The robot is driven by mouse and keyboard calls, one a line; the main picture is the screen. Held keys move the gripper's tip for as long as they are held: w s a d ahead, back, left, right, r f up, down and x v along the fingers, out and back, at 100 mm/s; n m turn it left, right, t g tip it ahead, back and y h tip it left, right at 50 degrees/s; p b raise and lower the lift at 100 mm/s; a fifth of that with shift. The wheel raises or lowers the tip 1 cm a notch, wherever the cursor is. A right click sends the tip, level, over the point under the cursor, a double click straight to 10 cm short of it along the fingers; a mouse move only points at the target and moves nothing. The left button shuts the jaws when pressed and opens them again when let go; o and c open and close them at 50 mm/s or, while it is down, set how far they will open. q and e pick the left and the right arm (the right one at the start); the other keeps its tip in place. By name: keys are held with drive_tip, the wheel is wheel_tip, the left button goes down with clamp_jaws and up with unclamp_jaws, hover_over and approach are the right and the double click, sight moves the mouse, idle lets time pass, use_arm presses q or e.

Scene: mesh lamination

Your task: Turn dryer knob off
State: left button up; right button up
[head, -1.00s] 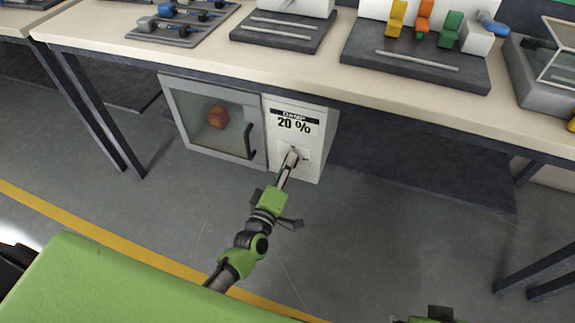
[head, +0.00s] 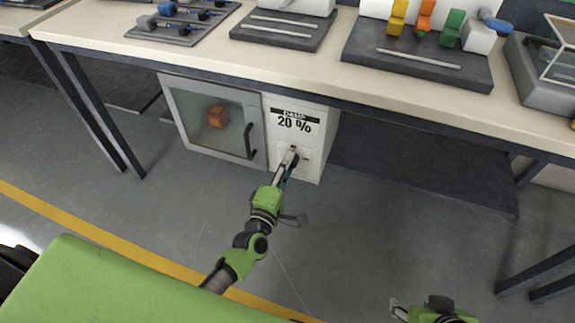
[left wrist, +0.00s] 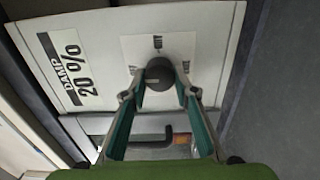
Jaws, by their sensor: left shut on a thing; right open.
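The dryer (head: 215,115) is a white and grey cabinet under the workbench. Its panel (head: 298,120) reads "DAMP 20 %". The dark round knob (left wrist: 157,73) sits on a white plate in the left wrist view, with small markings beside it. My left gripper (head: 290,157) reaches the panel below the label. In the left wrist view its two fingertips (left wrist: 160,84) are on either side of the knob, shut on it. The knob is mostly hidden in the head view. My right gripper (head: 398,308) is open and empty at the bottom, partly cut off.
The dryer's glass door (head: 215,120) is shut, with an orange-brown block (head: 217,117) behind it. The workbench (head: 300,68) overhangs the dryer and carries trays and coloured parts. Table legs (head: 92,115) stand left of the dryer. The floor in front is clear.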

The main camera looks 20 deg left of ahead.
use_arm(q)
drive_tip(key=shift+f, duration=0.1)
drive_tip(key=shift+c, duration=0.2)
drive_tip(key=o, duration=1.1)
drive_tip(key=shift+s, duration=0.1)
drive_tip(key=s, duration=1.2)
drive_tip(key=shift+a, duration=0.2)
drive_tip(key=shift+d, duration=0.1)
